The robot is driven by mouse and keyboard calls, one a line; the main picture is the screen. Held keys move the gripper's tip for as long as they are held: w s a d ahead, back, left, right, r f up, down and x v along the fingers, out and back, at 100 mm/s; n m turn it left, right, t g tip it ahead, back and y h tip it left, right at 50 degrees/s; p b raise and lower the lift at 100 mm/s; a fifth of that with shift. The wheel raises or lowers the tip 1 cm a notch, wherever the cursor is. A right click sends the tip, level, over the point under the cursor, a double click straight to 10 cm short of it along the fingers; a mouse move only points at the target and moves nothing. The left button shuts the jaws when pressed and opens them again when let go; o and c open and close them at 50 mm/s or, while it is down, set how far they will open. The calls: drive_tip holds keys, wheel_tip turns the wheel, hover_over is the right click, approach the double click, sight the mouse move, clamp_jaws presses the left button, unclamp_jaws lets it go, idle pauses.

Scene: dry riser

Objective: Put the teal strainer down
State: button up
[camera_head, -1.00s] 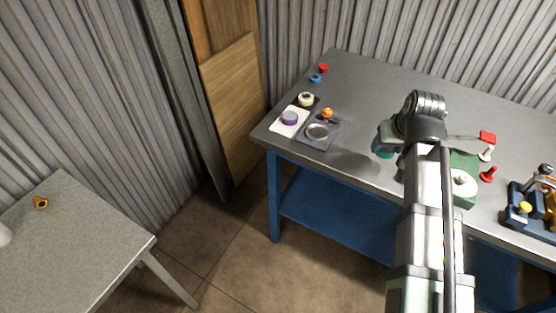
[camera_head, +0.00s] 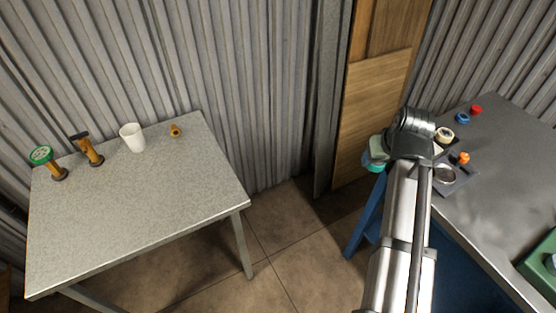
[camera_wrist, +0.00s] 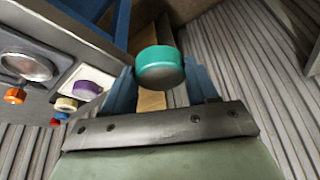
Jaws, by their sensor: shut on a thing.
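The teal strainer (camera_wrist: 160,67) shows in the wrist view as a round teal piece between the blue fingers of my gripper (camera_wrist: 161,86). My gripper is shut on it. In the head view, a teal part of the strainer (camera_head: 374,163) shows at the left side of my gripper (camera_head: 380,148), and my wrist hides part of it. My gripper is held up at the left end of the grey workbench (camera_head: 500,180), in front of the wooden panel. The strainer looks clear of any surface.
A grey table (camera_head: 140,200) on the left holds a white cup (camera_head: 132,138), an orange fitting (camera_head: 175,131), a yellow-black tool (camera_head: 86,149) and a green-topped tool (camera_head: 42,157). Its front and middle are bare. Floor separates it from the workbench, where several small parts sit.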

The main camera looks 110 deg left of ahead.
drive_tip(key=s+n+g, duration=0.1)
drive_tip(key=s+n, duration=0.2)
drive_tip(key=s, duration=1.3)
drive_tip(key=n+g+h, duration=0.2)
drive_tip(key=n+h, duration=0.1)
drive_tip(key=n, duration=0.5)
hover_over(162, 196)
drive_tip(key=w, duration=0.1)
wheel_tip(162, 196, down, 4)
drive_tip(key=shift+w+d+f, duration=0.1)
drive_tip(key=shift+f, duration=2.2)
drive_tip(key=shift+d+f, duration=0.1)
drive_tip(key=shift+f, duration=2.15)
drive_tip(key=shift+f, duration=0.1)
drive_tip(key=o, duration=1.1)
